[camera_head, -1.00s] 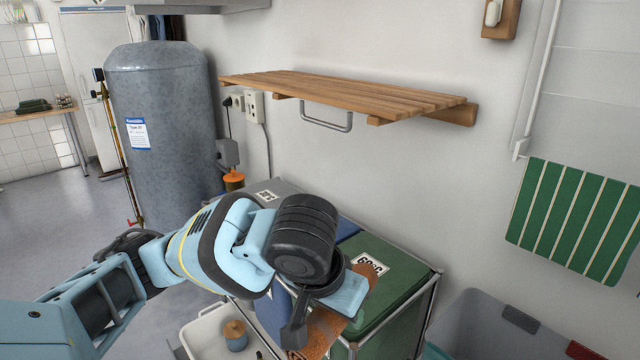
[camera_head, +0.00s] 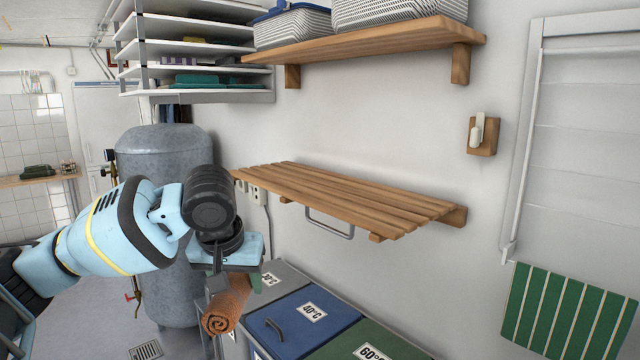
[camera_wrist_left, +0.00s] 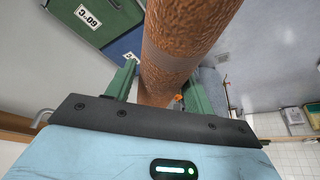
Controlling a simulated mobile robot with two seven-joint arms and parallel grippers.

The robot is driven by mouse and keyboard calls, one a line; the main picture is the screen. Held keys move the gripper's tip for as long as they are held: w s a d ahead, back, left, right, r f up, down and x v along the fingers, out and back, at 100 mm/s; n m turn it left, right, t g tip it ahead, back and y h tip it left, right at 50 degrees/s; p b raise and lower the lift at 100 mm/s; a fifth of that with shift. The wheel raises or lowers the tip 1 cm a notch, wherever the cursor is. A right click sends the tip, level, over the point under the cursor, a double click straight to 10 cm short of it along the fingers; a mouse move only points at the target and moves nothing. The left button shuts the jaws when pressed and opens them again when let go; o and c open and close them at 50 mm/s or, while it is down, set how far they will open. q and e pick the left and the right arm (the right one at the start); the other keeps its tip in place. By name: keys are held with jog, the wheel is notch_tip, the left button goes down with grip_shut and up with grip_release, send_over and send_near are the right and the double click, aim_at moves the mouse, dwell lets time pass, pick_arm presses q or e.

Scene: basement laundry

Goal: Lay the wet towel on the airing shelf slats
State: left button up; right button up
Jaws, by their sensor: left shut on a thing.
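The towel (camera_head: 228,303) is a rolled, rust-brown cloth. My left gripper (camera_head: 236,278) is shut on it and holds it in the air, left of and below the shelf. In the left wrist view the towel (camera_wrist_left: 178,50) runs between the two green fingers. The airing shelf (camera_head: 350,196) is a wooden slatted rack on the wall, with bare slats and a metal bar under its front edge. The gripper is apart from the shelf. My right gripper is not in view.
Below the shelf stand bins with a blue lid (camera_head: 290,318) and a green lid (camera_head: 350,343). A grey tank (camera_head: 165,230) stands behind my left arm. A higher wooden shelf (camera_head: 380,45) with baskets hangs above. A green striped cloth (camera_head: 565,315) hangs at the right.

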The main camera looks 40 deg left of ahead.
pick_arm(q)
jog(key=shift+s+a+r, duration=0.1)
jog(key=shift+a+r, duration=0.4)
jog(key=shift+r, duration=0.25)
